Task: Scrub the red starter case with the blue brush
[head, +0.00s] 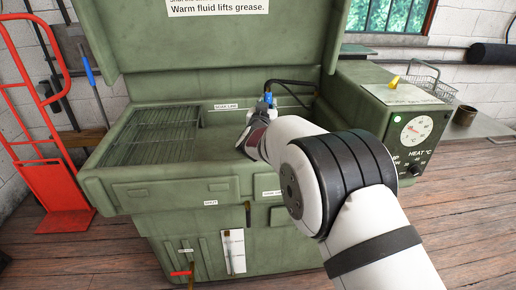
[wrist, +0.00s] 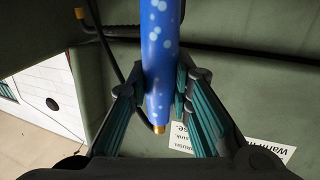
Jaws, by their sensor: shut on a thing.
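The blue brush shows in the wrist view as a blue handle (wrist: 160,60) with pale spots and a brass-coloured end. My gripper (wrist: 163,88) is shut on this handle, with a finger on each side. In the head view a small blue part of the brush (head: 268,99) shows above my wrist, over the washer basin. My arm hides most of my gripper there. The brush's bristles are not in view. I cannot make out the red starter case; a dark reddish patch beside my wrist is too small and covered to tell.
The green parts washer (head: 150,190) has a slatted rack (head: 155,135) at the left of its basin and a raised lid behind. A black hose (head: 292,82) curves at the back. A control box with a dial (head: 415,128) stands right. A red hand truck (head: 55,190) stands left.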

